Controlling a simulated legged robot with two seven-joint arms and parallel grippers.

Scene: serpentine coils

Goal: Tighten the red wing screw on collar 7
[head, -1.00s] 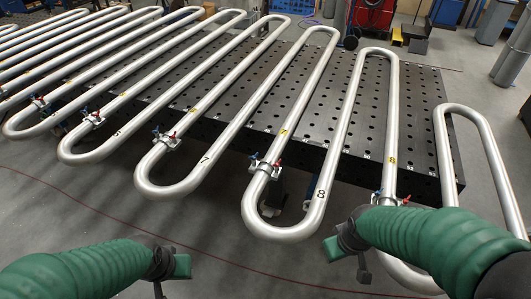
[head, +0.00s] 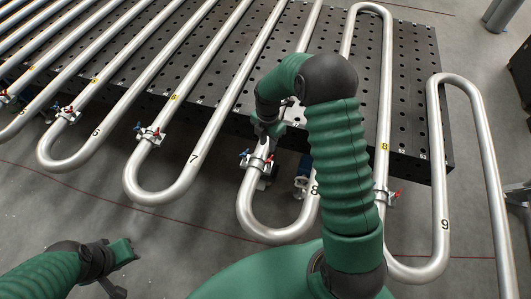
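Collar 7 (head: 256,163) is a silvery clamp around the left leg of the steel loop with the black 8 at its bend. A blue wing screw (head: 244,154) is at its left and the red wing screw (head: 270,159) at its right. My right gripper (head: 266,133) points down just above the collar, close to the red screw. Its fingertips are small and partly hidden, so I cannot tell whether they touch the screw or how far apart they are. My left gripper (head: 122,256) is at the lower left, over the floor, away from the pipes; its opening is unclear.
A similar collar (head: 150,134) with red and blue screws is on the pipe to the left, another (head: 385,195) to the right. The black perforated table (head: 408,100) lies under the pipes. My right arm covers part of loop 8. Grey floor (head: 100,215) is clear in front.

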